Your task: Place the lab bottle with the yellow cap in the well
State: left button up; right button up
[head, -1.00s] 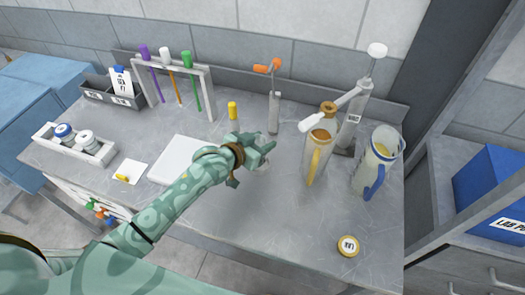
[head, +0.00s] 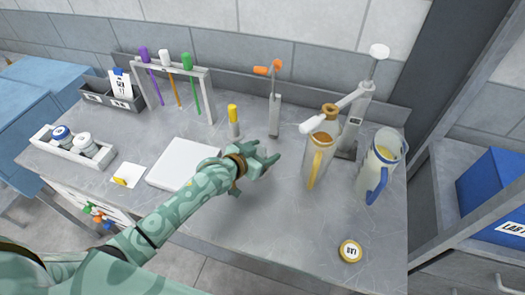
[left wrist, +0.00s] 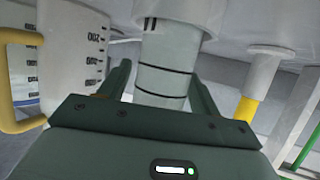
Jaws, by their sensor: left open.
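A slim pale bottle with a yellow cap (head: 233,114) stands upright on the bench behind my left gripper; its yellow cap also shows at the right of the left wrist view (left wrist: 246,109). My left gripper (head: 270,162) is open above the bench, in front of the yellow-capped bottle and clear of it. In the left wrist view, a pale cylinder with dark rings (left wrist: 164,75) shows between the fingers; I cannot tell that they touch it. I cannot make out which opening is the well. My right gripper is not in view.
A yellow-handled jug (head: 318,160) stands close to the right of my gripper, with a blue-handled jug (head: 378,172) beyond. An orange-topped pump (head: 274,115) stands behind. A white slab (head: 182,162) lies left. A yellow-rimmed disc (head: 350,251) lies at the front right. The front middle is clear.

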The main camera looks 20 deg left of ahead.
pick_arm(q)
jog(key=shift+r, duration=0.15)
jog(key=shift+s+a+r, duration=0.1)
jog(key=shift+s+r, duration=0.05)
jog(key=shift+s, duration=0.05)
jog(key=p+v, duration=0.3)
jog(key=v, duration=0.8)
jog(key=shift+s, duration=0.2)
jog(key=shift+r, duration=0.1)
dwell(0.4)
